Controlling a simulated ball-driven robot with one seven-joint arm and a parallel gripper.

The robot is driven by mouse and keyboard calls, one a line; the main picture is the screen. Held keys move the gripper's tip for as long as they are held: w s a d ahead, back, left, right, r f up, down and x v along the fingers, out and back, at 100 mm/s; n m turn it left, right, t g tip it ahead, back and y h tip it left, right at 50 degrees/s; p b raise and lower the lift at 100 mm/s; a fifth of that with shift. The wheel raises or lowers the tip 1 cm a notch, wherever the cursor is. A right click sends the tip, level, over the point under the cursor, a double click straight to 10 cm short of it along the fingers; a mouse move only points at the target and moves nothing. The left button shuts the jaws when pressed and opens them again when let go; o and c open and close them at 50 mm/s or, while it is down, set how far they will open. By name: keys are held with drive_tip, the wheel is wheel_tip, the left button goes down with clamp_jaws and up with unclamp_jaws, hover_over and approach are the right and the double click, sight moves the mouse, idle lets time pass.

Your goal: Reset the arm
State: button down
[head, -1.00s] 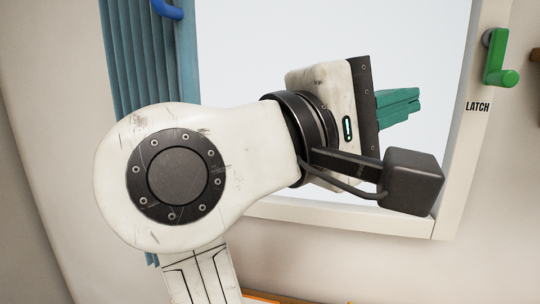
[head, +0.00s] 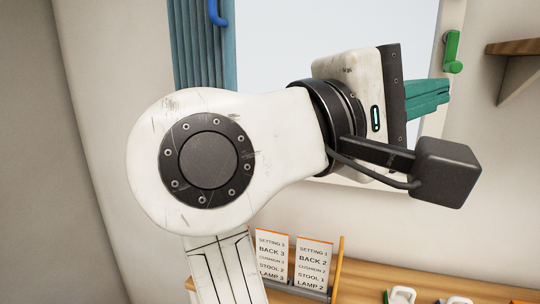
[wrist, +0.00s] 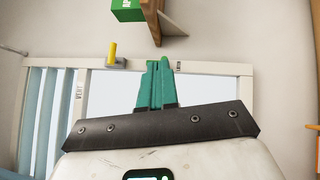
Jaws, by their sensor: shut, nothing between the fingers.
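My gripper (head: 428,97) is at the right end of my folded white arm in the head view, in front of the window. Its green fingers are shut with nothing between them. In the wrist view my gripper (wrist: 157,75) points up the picture, with its two green fingers together and the window behind. My arm hides part of the window and wall in the head view.
A window (head: 290,40) has a blue curtain (head: 201,60) and a green latch handle (head: 452,52). A wooden shelf (head: 512,47) is at the right. Below, a wooden counter (head: 385,272) holds cards (head: 313,262) and white items. A green box (wrist: 127,10) shows in the wrist view.

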drive_tip(key=w+d+f+y, duration=0.1)
drive_tip(key=d+f+y, duration=0.25)
drive_tip(key=f, duration=0.85)
drive_tip(key=w+d+f+y, duration=0.2)
drive_tip(key=d+f, duration=0.3)
drive_tip(key=f, duration=0.6)
drive_tip(key=w+d+f+y, duration=0.1)
drive_tip(key=d+f+y, duration=0.25)
drive_tip(key=f, duration=0.85)
drive_tip(key=s+d+f+m+g+y, duration=0.2)
drive_tip(key=s+f, duration=0.4)
drive_tip(key=f, duration=0.3)
drive_tip(key=s+d+f+m+g+y, duration=0.1)
drive_tip(key=s+d+f+g+y, duration=0.1)
drive_tip(key=s+f, duration=0.6)
drive_tip(key=s+a+f+m+g+y, duration=0.2)
drive_tip(key=s+f+m+g+y, duration=0.1)
drive_tip(key=s+f, duration=0.7)
drive_tip(key=s+m+y, duration=0.1)
drive_tip(key=s, duration=0.2)
drive_tip(key=shift+a+f+g+y, duration=0.3)
drive_tip(key=shift+a, duration=0.1)
drive_tip(key=shift+d, duration=0.1)
